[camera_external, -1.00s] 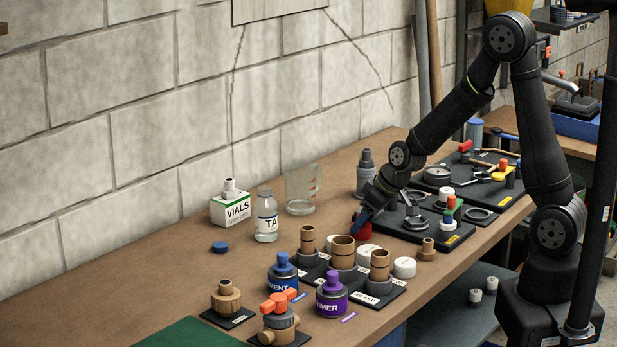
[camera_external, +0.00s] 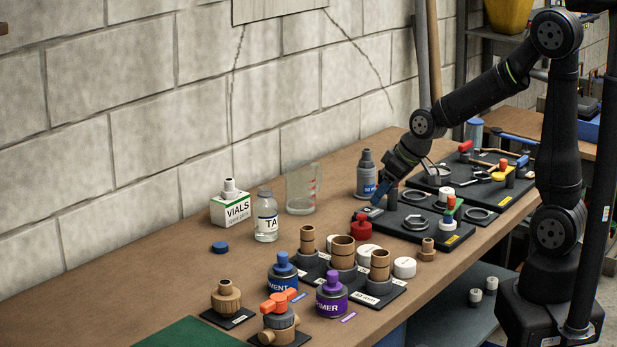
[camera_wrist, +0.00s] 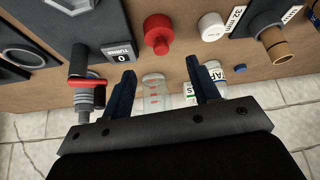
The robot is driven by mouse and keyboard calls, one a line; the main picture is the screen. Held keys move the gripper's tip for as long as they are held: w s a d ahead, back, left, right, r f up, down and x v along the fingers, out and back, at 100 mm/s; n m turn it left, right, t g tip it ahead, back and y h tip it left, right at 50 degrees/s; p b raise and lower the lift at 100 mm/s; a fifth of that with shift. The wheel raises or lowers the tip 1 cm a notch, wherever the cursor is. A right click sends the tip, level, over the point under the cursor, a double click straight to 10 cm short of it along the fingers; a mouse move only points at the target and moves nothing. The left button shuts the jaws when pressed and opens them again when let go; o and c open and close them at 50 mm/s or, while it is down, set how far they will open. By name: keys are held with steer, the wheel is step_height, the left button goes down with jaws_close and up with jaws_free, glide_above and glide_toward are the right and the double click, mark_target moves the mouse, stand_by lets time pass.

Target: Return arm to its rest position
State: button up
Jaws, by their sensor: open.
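A red knobbed object (camera_external: 361,229) stands on the bench below and left of the fingertips. In the wrist view this red object (camera_wrist: 158,35) is beyond the fingertips, apart from them.
A beaker (camera_external: 300,190), a clear bottle (camera_external: 266,222) and a vials box (camera_external: 231,209) stand near the wall. Brown pipe fittings (camera_external: 343,252), a blue-capped can (camera_external: 283,276) and a purple-capped can (camera_external: 332,297) are at the front. Open air lies above the bench.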

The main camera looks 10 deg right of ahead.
mark_target(365, 215)
steer(key=x, duration=0.9)
steer(key=shift+a+f, duration=0.1)
steer(key=shift+f, duration=0.25)
steer(key=shift+w+a+r, duration=0.1)
steer(key=shift+w+r, duration=0.05)
steer(key=shift+r, duration=0.05)
steer(key=r, duration=0.4)
steer(key=shift+w+d+r, duration=0.1)
steer(key=shift+d, duration=0.25)
steer(key=w+d+r, duration=0.3)
steer(key=d+r, duration=0.8)
steer(key=w+a+r, duration=0.2)
steer(key=w+a, duration=0.1)
steer(key=a, duration=0.4)
steer(key=w+a+r+n, duration=0.1)
steer(key=w+a+r, duration=0.1)
steer(key=a, duration=0.6)
steer(key=shift+w+g, duration=0.4)
steer(key=shift+w, duration=0.35)
